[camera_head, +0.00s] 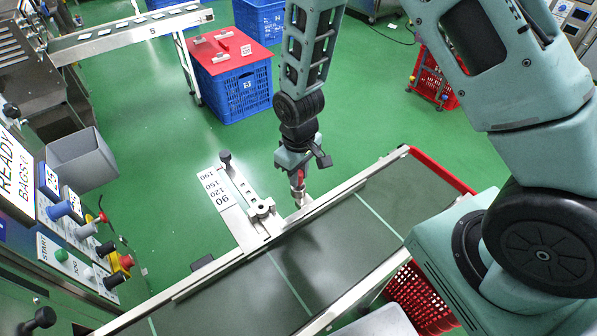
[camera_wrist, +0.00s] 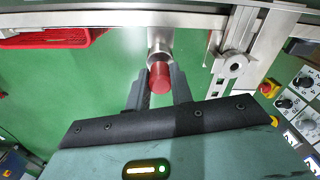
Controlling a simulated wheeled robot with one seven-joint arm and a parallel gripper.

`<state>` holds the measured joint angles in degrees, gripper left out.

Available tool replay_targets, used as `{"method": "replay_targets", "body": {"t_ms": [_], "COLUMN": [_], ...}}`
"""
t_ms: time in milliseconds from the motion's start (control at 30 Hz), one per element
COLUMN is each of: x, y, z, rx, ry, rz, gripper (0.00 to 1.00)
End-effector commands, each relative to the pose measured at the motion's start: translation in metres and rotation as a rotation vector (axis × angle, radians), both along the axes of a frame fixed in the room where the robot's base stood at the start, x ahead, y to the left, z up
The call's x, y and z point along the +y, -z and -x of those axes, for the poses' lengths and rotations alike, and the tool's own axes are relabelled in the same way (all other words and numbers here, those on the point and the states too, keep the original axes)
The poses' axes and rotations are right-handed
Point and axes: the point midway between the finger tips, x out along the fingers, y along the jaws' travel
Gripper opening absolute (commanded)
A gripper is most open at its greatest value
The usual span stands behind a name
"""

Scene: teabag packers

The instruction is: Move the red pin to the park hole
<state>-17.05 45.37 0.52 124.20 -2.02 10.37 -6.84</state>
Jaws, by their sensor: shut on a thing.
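The red pin (camera_wrist: 160,76) is between the two fingers of my gripper (camera_wrist: 160,90) in the wrist view, with a round metal piece (camera_wrist: 160,52) just beyond it. In the head view my gripper (camera_head: 298,179) reaches down at the far rail of the conveyor, and the red of the pin (camera_head: 297,178) shows between its fingers. The gripper is shut on the pin. I cannot tell whether the pin's lower end sits in a hole. The park hole cannot be made out for certain.
A metal slide guide (camera_head: 247,215) with a printed scale (camera_head: 217,187) stands left of my gripper on the conveyor's far side. The dark belt (camera_head: 330,240) is empty. A control panel (camera_head: 75,250) with knobs is at left. A blue crate (camera_head: 233,92) with a red lid stands behind.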

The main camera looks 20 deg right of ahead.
Motion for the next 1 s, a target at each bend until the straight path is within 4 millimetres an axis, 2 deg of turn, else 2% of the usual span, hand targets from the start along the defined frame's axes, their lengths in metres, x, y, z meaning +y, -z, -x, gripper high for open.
{"method": "replay_targets", "body": {"t_ms": [600,633,700,1000], "x": [0.000,0.000,0.000,0.000], "y": [0.016,0.015,0.014,0.013], "z": [0.000,0.000,0.000,0.000], "rx": [0.001,0.000,0.000,0.000], "ry": [0.000,0.000,0.000,0.000], "rz": [0.000,0.000,0.000,0.000], "gripper": [0.00,0.30,0.48,0.48]}}
